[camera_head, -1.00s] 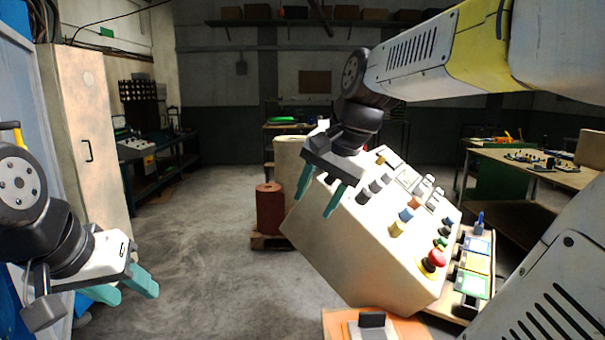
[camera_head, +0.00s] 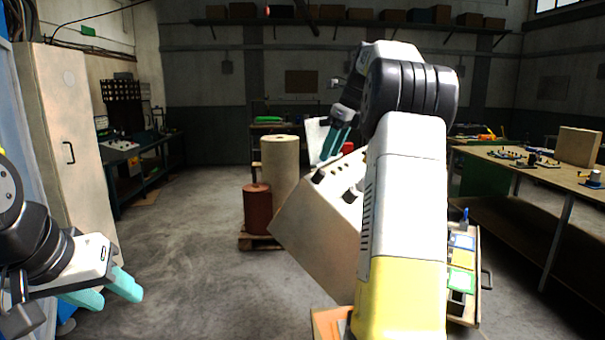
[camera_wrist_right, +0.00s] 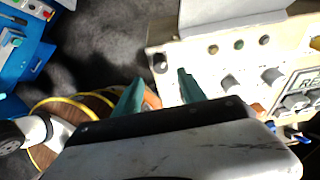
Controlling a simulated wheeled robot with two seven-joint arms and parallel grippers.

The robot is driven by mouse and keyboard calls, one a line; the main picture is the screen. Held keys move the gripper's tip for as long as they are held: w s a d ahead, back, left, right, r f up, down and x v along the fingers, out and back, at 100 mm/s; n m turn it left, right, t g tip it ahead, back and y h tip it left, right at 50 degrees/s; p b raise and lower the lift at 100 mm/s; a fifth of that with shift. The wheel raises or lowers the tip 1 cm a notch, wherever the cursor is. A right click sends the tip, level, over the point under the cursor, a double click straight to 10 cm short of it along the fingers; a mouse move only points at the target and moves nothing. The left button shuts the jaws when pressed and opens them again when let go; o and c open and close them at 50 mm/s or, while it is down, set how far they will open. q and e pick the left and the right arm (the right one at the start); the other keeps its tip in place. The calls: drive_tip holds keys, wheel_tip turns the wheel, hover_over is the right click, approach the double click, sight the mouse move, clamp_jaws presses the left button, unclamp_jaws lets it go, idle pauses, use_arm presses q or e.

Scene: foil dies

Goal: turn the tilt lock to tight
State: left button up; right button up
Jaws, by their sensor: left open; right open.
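The beige control console (camera_head: 305,230) stands tilted at the centre of the head view, its right part hidden behind my right arm. Dark knobs (camera_head: 318,176) show on its sloping face. I cannot tell for sure which control is the tilt lock. My right gripper (camera_head: 336,144) is open and empty above the console's far edge. In the right wrist view, its teal fingers (camera_wrist_right: 160,92) point at the panel's edge, where a small dark round part (camera_wrist_right: 160,63) sits beyond the fingertips, apart from them. My left gripper (camera_head: 103,290) is open and empty at the far left, away from the console.
A red-brown drum (camera_head: 257,210) and a beige cylinder (camera_head: 280,163) stand on a pallet behind the console. A tall cabinet (camera_head: 75,150) is at left and a workbench (camera_head: 530,170) at right. Grey knobs (camera_wrist_right: 231,83) and small buttons (camera_wrist_right: 238,44) cover the panel. The left floor is clear.

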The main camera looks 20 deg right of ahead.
sight(322, 172)
drive_tip(key=x, duration=0.7)
drive_tip(key=shift+w+f, duration=0.15)
drive_tip(key=shift+f, duration=0.2)
clamp_jaws()
